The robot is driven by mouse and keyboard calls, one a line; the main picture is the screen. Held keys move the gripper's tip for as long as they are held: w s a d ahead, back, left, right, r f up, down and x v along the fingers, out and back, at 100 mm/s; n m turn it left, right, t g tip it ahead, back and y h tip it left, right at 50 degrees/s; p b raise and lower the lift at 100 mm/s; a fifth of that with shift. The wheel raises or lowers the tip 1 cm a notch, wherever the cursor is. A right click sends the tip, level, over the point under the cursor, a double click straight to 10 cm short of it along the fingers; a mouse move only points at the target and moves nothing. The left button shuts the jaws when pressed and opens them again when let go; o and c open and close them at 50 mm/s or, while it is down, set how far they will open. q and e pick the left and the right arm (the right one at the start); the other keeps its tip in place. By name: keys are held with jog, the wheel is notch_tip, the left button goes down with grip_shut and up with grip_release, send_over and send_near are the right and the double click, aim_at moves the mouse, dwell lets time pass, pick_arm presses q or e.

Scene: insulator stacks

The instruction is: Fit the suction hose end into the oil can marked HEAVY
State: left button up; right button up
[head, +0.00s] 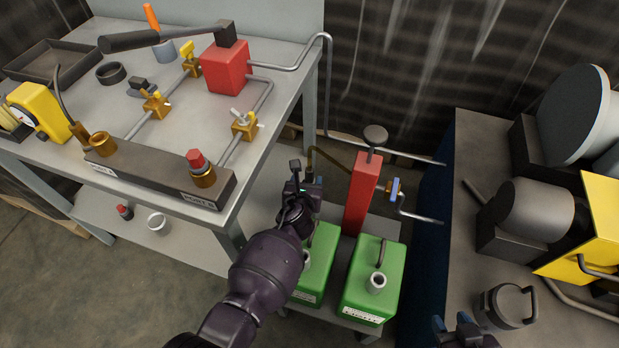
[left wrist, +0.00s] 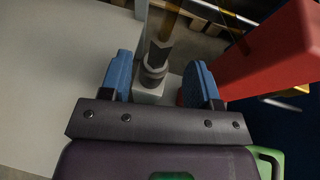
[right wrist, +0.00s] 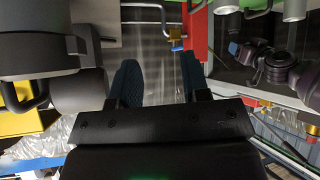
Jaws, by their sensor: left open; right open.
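A brown suction hose (head: 328,157) runs from the red pump (head: 362,192) to my left gripper (head: 304,178). In the left wrist view, a dark grey fitting (left wrist: 154,68), apparently the hose end, stands upright on a light grey block between the open blue-padded fingers, not clamped. Two green oil cans stand below on the low shelf: the left can (head: 318,268), partly hidden by my left arm, and the right can (head: 364,268) with a grey neck (head: 377,282). Their labels are too small to read. My right gripper (head: 462,330) is open and empty, low at the right.
The grey workbench (head: 200,120) at left bears a red block, brass valves and pipes. A second table (head: 478,130) at right carries grey machinery and a yellow part. The pump has a blue-handled valve (head: 395,189) and pipes reaching right.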

aim_at(309, 177)
pick_arm(q)
jog(key=b+x, duration=0.1)
jog(key=x, duration=0.1)
jog(key=b+x, duration=0.1)
jog(key=x, duration=0.1)
jog(key=shift+s+f, duration=0.1)
jog(key=shift+f, duration=0.15)
jog(key=shift+w+d, duration=0.1)
jog(key=shift+w, duration=0.5)
jog(key=shift+r, duration=0.15)
grip_shut()
jog(key=shift+r, duration=0.1)
